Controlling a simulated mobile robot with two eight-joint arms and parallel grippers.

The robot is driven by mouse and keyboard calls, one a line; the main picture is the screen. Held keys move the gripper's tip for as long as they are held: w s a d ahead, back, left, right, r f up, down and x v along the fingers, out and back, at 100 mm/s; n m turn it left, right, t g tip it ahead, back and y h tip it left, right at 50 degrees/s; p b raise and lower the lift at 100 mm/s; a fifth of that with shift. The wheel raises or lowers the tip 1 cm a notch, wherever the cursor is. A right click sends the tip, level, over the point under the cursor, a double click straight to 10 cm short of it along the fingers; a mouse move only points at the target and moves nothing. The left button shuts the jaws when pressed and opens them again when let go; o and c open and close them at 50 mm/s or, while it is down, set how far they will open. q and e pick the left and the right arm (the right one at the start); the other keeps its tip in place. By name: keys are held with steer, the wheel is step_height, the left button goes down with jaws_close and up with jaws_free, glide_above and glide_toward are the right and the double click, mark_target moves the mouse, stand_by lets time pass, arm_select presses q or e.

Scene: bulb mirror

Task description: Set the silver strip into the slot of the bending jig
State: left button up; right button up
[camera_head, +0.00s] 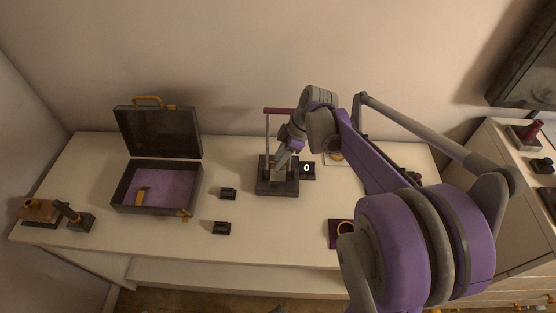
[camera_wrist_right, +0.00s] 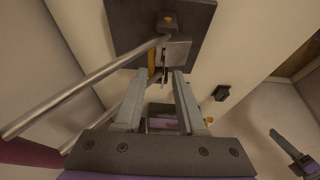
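The bending jig (camera_head: 277,185) has a dark square base and a lever with a dark red handle (camera_head: 279,110). In the right wrist view its dark base (camera_wrist_right: 190,20) is at the top, with a silver plate-like piece (camera_wrist_right: 178,54) beside a thin gold bar (camera_wrist_right: 151,65). My right gripper (camera_head: 287,154) is low over the jig. In the right wrist view its two fingers (camera_wrist_right: 160,78) stand apart, tips close to the silver piece. I cannot tell whether that piece is the strip or part of the jig. My left gripper is not clearly visible.
An open black case (camera_head: 157,188) with purple lining stands left. Small black blocks (camera_head: 228,193) (camera_head: 221,228) lie between case and jig. A display reading 0 (camera_head: 307,170) is beside the jig. A purple mat (camera_head: 341,233) lies at the front right. The front middle is clear.

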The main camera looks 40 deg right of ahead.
steer(key=v, duration=0.9)
steer(key=shift+s+r+p, duration=0.25)
steer(key=shift+r+p, duration=0.15)
